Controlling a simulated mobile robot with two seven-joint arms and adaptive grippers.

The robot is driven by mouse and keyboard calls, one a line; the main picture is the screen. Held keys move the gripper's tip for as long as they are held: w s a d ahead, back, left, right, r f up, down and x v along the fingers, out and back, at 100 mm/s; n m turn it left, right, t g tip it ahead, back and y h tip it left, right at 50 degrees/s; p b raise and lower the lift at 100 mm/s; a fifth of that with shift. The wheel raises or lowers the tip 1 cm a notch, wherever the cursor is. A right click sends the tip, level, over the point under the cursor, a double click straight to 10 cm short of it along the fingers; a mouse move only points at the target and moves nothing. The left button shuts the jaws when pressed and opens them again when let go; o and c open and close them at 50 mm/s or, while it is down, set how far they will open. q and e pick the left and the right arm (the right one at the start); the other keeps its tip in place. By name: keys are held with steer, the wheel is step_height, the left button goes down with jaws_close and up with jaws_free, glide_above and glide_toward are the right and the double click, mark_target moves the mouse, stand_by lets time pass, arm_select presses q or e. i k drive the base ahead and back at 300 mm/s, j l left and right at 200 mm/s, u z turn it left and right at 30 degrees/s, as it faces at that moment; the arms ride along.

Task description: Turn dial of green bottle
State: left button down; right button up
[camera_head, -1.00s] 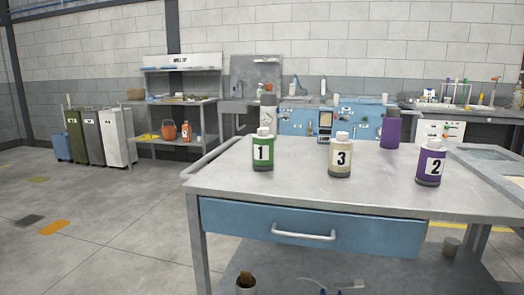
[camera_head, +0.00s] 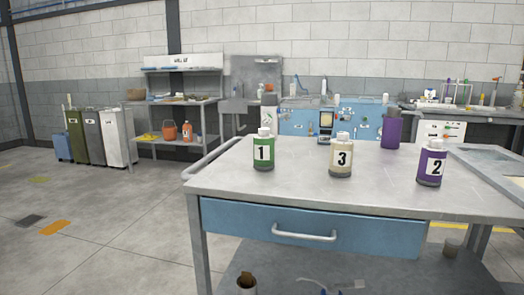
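The green bottle (camera_head: 263,153) with a white cap (camera_head: 264,132) and a label reading 1 stands upright on the left part of the metal workbench top (camera_head: 300,180). A cream bottle (camera_head: 341,160) labelled 3 stands upright to its right. A purple bottle (camera_head: 431,166) labelled 2 stands further right. Neither of my grippers shows in the head view. Nothing touches the green bottle.
A taller purple container (camera_head: 391,130) stands at the bench's back right. A blue drawer (camera_head: 310,228) with a handle is under the top, above a lower shelf. Shelving (camera_head: 180,100) and bins (camera_head: 95,138) stand behind.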

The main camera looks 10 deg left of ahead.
mark_target(263, 132)
steer(key=z, duration=0.7)
steer(key=j+z, duration=0.5)
steer(key=j, duration=1.2)
